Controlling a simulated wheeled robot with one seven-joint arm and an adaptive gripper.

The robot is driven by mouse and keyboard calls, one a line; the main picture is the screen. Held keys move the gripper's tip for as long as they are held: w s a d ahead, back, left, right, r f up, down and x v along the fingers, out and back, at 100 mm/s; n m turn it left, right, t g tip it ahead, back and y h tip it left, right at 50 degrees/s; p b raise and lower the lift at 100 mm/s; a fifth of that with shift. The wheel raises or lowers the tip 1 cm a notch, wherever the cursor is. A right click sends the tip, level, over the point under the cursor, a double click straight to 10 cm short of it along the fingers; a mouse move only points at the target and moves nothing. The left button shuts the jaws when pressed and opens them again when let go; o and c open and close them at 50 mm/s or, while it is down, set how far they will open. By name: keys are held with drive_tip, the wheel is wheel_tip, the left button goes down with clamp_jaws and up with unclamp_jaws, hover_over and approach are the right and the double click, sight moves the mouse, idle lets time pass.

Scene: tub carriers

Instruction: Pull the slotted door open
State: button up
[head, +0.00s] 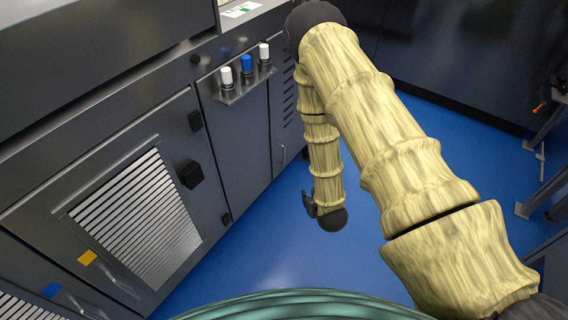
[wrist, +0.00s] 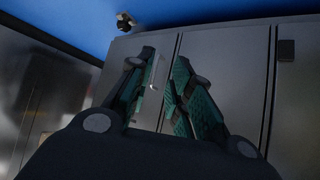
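The slotted door (head: 287,128) is a narrow dark grey panel at the right end of the cabinet front, with a column of short dark slots. It looks flush with the cabinet. Its thin metal handle (head: 283,154) is low on the panel, and the handle also shows in the wrist view (wrist: 155,73). My gripper (wrist: 166,62) is open, its green-padded fingers pointing at the door. The handle appears between the fingers, closer to the left one; I cannot tell whether they touch it. In the head view my gripper (head: 309,205) is small and partly hidden by my wrist.
Left of the slotted door are a shelf (head: 245,86) with white and blue capped items and a large door with a louvred panel (head: 140,215) and black latch (head: 190,174). Blue floor (head: 262,245) is clear in front. Dark frames (head: 545,205) stand at right.

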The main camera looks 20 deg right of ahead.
sight(284, 154)
drive_tip(key=w+f+t+b, duration=0.2)
drive_tip(key=w+f+b, duration=0.1)
drive_tip(key=w+b, duration=0.6)
drive_tip(key=w+f+n+t+y+b, duration=0.1)
drive_tip(key=w+f+t+b, duration=0.2)
drive_tip(key=w+b, duration=0.6)
drive_tip(key=w+f+t+b, duration=0.3)
drive_tip(key=w+b, duration=0.6)
drive_tip(key=w, duration=0.2)
drive_tip(key=shift+w+a+y, duration=0.15)
drive_tip(key=shift+y, duration=0.25)
drive_tip(key=shift+w+r, duration=0.1)
drive_tip(key=shift+w, duration=0.65)
clamp_jaws()
